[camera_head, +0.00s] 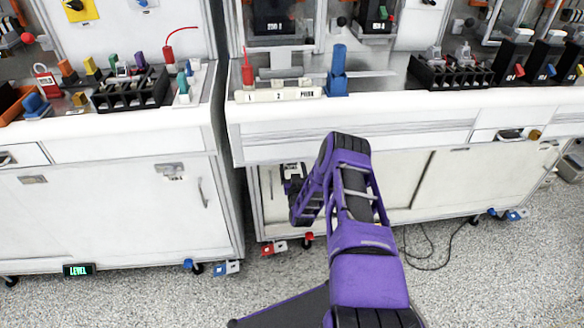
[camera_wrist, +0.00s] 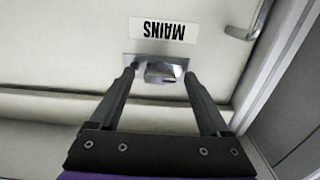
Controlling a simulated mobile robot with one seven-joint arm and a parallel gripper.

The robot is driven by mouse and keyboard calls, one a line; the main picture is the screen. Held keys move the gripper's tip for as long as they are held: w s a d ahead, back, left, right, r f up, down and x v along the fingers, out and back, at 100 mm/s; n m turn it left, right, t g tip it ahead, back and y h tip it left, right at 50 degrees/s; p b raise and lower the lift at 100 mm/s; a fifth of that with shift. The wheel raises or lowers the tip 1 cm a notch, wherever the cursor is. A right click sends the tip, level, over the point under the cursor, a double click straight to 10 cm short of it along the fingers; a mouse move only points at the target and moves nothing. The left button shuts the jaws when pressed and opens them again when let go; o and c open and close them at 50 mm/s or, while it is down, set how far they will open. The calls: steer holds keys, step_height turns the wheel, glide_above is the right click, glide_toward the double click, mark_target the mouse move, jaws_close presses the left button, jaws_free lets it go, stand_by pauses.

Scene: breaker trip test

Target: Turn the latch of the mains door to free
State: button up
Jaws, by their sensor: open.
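The mains door (camera_wrist: 60,50) fills much of the wrist view, its label MAINS (camera_wrist: 163,30) appearing upside down. The latch (camera_wrist: 162,72) is a small metal knob on a plate beside the label. My gripper (camera_wrist: 159,72) is open, with one finger on each side of the knob and its tips over the plate's ends. A gap shows between the fingers and the knob; I cannot tell how near the tips are to the plate. In the head view my purple arm reaches down to the right-hand cabinet (camera_head: 400,180) and hides most of my gripper and the latch.
A bar handle (camera_wrist: 243,28) stands out near the door's edge in the wrist view. The white worktop (camera_head: 420,112) overhangs the cabinet and carries a blue part (camera_head: 337,75) and black racks. A loose cable (camera_head: 430,255) lies on the floor. Another cabinet (camera_head: 110,215) stands left.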

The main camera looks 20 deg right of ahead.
steer(key=shift+w, duration=0.25)
jaws_close()
stand_by(0.3)
